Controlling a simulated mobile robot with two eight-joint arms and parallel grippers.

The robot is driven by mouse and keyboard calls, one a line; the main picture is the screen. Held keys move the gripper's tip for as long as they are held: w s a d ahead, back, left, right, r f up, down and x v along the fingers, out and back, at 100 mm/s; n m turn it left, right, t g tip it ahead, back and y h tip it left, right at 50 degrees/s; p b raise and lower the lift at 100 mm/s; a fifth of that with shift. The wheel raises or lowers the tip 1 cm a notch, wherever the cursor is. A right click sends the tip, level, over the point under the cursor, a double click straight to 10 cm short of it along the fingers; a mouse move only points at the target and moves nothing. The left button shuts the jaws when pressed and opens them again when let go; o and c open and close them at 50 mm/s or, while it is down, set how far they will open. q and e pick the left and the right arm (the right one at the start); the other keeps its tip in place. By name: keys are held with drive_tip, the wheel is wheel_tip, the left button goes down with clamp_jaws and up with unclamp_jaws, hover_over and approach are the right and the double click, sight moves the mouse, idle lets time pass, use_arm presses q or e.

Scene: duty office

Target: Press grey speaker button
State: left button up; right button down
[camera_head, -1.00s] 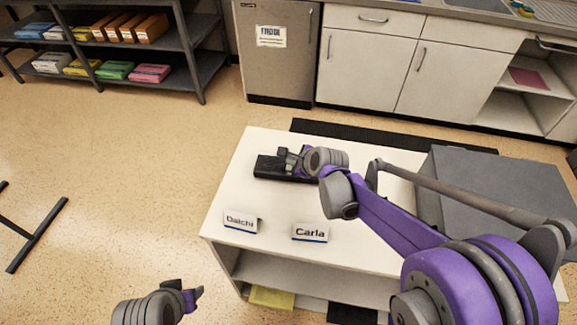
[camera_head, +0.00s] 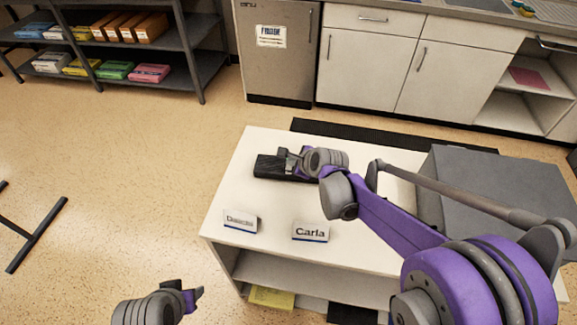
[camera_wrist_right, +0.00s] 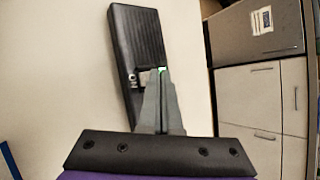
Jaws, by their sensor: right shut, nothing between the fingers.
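A black device (camera_head: 268,167) with a ribbed top lies on the white table (camera_head: 262,205). In the right wrist view the device (camera_wrist_right: 138,38) runs upward from the fingers, and a small patch at its lower left has light marks. My right gripper (camera_head: 286,160) is shut and empty, its fingertips (camera_wrist_right: 160,73) over the lower part of the device. A small green spot shows at the tips. I cannot tell whether they touch; the grey button cannot be made out, and the fingers cover part of the device. My left gripper (camera_head: 194,297) hangs away from the table, its jaws unclear.
Name cards reading Carla (camera_head: 310,232) and another name (camera_head: 240,221) stand near the table's front edge. A grey box (camera_head: 500,190) is at the right. The fridge (camera_head: 278,65) and cabinets (camera_head: 365,70) stand behind.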

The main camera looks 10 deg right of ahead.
drive_tip(key=shift+f, duration=0.3)
drive_tip(key=shift+f+b, duration=0.25)
drive_tip(key=shift+b, duration=0.1)
idle(0.3)
drive_tip(key=shift+r+p, duration=0.55)
drive_tip(key=shift+r, duration=0.2)
drive_tip(key=shift+r, duration=0.1)
wheel_tip(320, 180, up, 6)
drive_tip(key=p, duration=0.4)
idle(0.9)
